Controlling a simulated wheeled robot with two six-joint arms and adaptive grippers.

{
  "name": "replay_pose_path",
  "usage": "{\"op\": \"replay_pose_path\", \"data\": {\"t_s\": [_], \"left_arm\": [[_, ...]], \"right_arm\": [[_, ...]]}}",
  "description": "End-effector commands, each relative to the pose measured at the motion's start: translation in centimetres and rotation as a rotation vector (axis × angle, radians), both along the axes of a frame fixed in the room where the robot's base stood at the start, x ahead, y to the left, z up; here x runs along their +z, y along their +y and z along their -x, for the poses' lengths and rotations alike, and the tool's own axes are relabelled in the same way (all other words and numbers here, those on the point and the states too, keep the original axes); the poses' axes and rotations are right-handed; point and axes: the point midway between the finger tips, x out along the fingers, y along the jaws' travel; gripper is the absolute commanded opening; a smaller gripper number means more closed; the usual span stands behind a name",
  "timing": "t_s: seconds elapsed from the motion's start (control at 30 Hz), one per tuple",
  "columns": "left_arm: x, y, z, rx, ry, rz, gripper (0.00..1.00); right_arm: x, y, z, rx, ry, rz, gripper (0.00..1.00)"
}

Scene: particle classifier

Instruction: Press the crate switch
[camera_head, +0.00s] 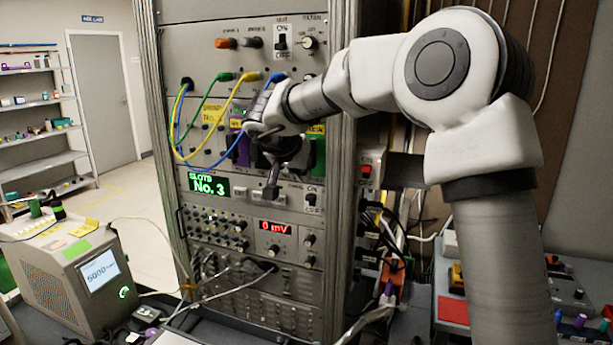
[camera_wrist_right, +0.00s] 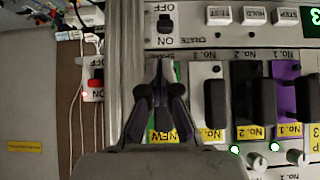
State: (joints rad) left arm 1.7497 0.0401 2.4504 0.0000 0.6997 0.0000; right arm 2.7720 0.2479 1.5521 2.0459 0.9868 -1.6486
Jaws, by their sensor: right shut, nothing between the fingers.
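The crate switch (camera_head: 312,200) is a small black switch marked ON and OFF, at the right end of the slots panel on the rack. In the right wrist view, which shows the rack upside down, the switch (camera_wrist_right: 166,23) sits beside the CRATE label, just above my fingertips in the picture. My right gripper (camera_head: 271,190) is shut and empty, in front of the rack and left of the switch in the head view. In the wrist view, the gripper (camera_wrist_right: 160,70) has its fingertips together, apart from the switch in the picture. My left gripper is not in view.
A green display (camera_head: 209,185) reads No. 3. Colored modules, including a purple one (camera_wrist_right: 283,97), sit in the crate slots. Cables (camera_head: 178,125) loop at the rack's left. A red-switched box (camera_head: 370,170) hangs right of the rack. A boxed instrument (camera_head: 60,285) stands at lower left.

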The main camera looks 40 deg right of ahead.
Motion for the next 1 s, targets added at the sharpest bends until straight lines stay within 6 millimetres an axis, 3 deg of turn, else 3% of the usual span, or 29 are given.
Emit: {"op": "replay_pose_path", "data": {"t_s": [0.4,0.83,1.0], "left_arm": [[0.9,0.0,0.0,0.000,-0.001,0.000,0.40],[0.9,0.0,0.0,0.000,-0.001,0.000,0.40],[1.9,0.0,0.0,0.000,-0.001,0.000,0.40]], "right_arm": [[-5.3,-4.7,-2.4,-0.001,0.002,-0.001,0.00],[-6.0,-5.2,-2.7,0.000,0.000,0.000,0.00],[-7.8,-5.2,-2.7,0.001,0.004,0.000,0.00]]}}
